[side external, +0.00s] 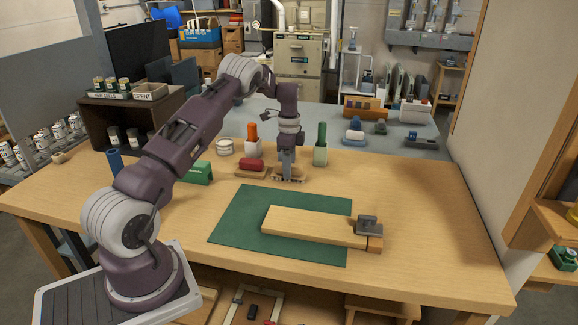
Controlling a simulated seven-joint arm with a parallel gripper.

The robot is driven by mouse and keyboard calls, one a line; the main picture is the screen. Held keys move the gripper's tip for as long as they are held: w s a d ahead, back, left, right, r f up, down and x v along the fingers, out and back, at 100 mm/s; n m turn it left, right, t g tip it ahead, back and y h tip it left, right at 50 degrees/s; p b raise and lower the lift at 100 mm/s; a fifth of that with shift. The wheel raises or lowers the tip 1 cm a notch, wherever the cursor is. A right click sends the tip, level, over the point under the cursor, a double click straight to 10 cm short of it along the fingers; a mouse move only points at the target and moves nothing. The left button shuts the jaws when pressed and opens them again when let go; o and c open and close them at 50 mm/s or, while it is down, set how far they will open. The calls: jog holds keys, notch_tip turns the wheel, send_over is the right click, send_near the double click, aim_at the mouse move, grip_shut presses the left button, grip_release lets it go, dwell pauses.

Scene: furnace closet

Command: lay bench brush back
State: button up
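My gripper (287,176) points straight down, with its fingertips at a small wooden tray (303,177) on the bench, behind the green mat. Whether the fingers are apart or closed on something is too small to tell. I cannot pick out the bench brush for certain; the gripper hides part of the tray and anything in it. To the left, a red block-like item (252,164) lies on a similar wooden tray (240,173).
A white cup (253,149) with an orange-handled item and a pale green cup (320,155) with a green-handled item stand close behind. The bench's right side is clear.

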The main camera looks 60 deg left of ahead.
jog(key=shift+o, duration=0.4)
jog(key=shift+r, duration=0.1)
notch_tip(320, 180, up, 14)
jog(key=s+d+r+n+t, duration=0.25)
jog(key=s+d+r, duration=0.25)
jog(key=d+r, duration=0.4)
jog(key=s+d+r+n+t, duration=0.1)
jog(key=s+d+r+n, duration=0.2)
jog(key=s+d+r, duration=0.55)
jog(key=s+d+f+n+t, duration=0.1)
jog(key=s+d+f, duration=0.2)
jog(key=s+d, duration=0.4)
jog(key=s+d+f+n+t, duration=0.1)
jog(key=s+d+f+n, duration=0.1)
jog(key=s+d, duration=0.6)
jog(key=s+f, duration=0.1)
jog(key=s, duration=0.2)
jog(key=shift+f, duration=0.25)
jog(key=shift+n, duration=0.25)
